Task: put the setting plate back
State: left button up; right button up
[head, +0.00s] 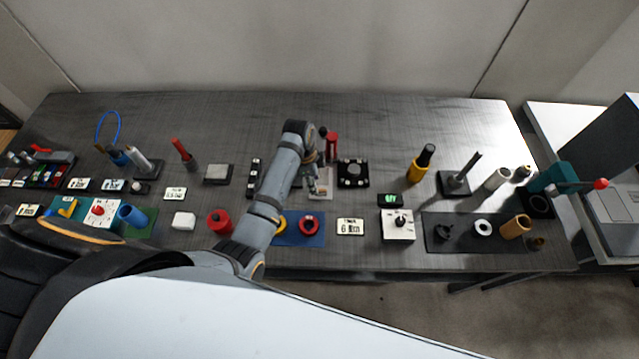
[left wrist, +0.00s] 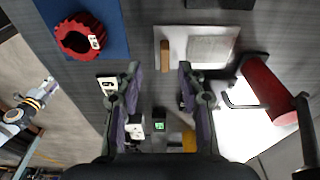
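My left gripper (head: 313,186) is over the middle of the table, above a pale flat base plate (head: 322,193) beside the red upright press (head: 332,145). In the left wrist view, my left gripper (left wrist: 160,85) has its two fingers well apart, with nothing between them. The pale plate (left wrist: 176,36) shows beyond the fingertips, carrying a brown block (left wrist: 165,55) and a lighter grey square plate (left wrist: 211,48). I cannot tell for sure which piece is the setting plate. What looks like my right arm (left wrist: 18,114) shows small at the left edge; its fingers are unclear.
A blue mat (head: 300,239) with a red ring (head: 308,225) lies near the front. A black box (head: 353,173) is to the right.

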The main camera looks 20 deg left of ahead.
aim_at(320, 190)
pick_arm(q)
jog(key=shift+d+f, duration=0.25)
jog(key=shift+f, duration=0.1)
jog(key=shift+w+d+f, duration=0.1)
jog(key=shift+d+f, duration=0.1)
jog(key=shift+f, duration=0.05)
jog(key=f, duration=0.3)
jog(key=w+f+p, duration=0.1)
jog(key=shift+d+f, duration=0.2)
jog(key=shift+d, duration=0.1)
jog(key=shift+d+f, duration=0.1)
jog(key=shift+f, duration=0.1)
jog(key=c, duration=0.7)
grip_shut()
pick_arm(e)
jog(key=shift+w+d+r, duration=0.6)
